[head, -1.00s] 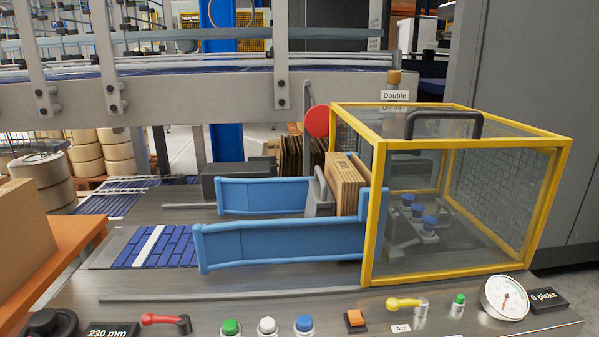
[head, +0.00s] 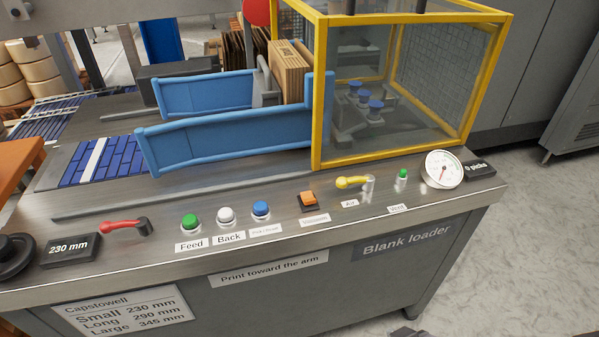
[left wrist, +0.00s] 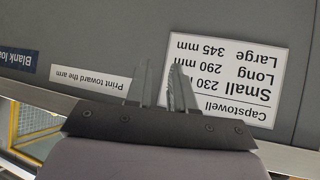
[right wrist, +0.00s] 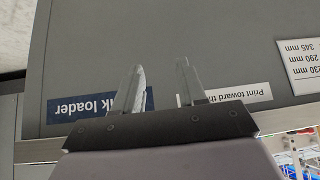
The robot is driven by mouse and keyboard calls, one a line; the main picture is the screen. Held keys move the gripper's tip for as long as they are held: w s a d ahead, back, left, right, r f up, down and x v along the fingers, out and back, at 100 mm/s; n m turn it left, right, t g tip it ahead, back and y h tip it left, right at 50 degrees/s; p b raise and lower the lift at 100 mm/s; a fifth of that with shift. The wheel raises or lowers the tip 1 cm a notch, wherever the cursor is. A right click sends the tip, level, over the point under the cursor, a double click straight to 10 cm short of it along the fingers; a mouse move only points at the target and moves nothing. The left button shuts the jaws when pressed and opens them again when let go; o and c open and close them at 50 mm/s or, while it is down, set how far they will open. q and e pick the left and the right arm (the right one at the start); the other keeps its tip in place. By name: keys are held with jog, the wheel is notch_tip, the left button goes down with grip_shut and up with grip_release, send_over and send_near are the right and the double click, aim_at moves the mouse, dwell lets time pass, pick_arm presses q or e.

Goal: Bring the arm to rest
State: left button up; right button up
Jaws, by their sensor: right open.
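My right gripper (right wrist: 160,68) is open and empty in the right wrist view, in front of the grey front panel of the blank loader (head: 385,262). My left gripper (left wrist: 160,68) shows a gap between its fingers with nothing in it, in front of the same panel near the size label (left wrist: 225,80). Neither gripper is clearly seen in the head view. Inside the yellow-framed guard (head: 318,95), a machine arm with several blue suction cups (head: 375,105) stands beside a stack of brown blanks (head: 290,68). The yellow handle (head: 352,182) lies sideways above the Air label.
The loader's front edge carries a red handle (head: 122,226), green (head: 190,222), white (head: 226,215) and blue (head: 261,209) buttons, an orange switch (head: 307,199), and a dial gauge (head: 442,169). Floor (head: 540,240) at right is clear.

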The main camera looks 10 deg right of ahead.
notch_tip(320, 180, up, 9)
jog(key=t+p, duration=0.2)
jog(key=p, duration=1.1)
jog(key=shift+w+t+y, duration=0.3)
jog(key=shift+w+t, duration=0.05)
jog(key=shift+t, duration=0.05)
jog(key=shift+a, duration=0.1)
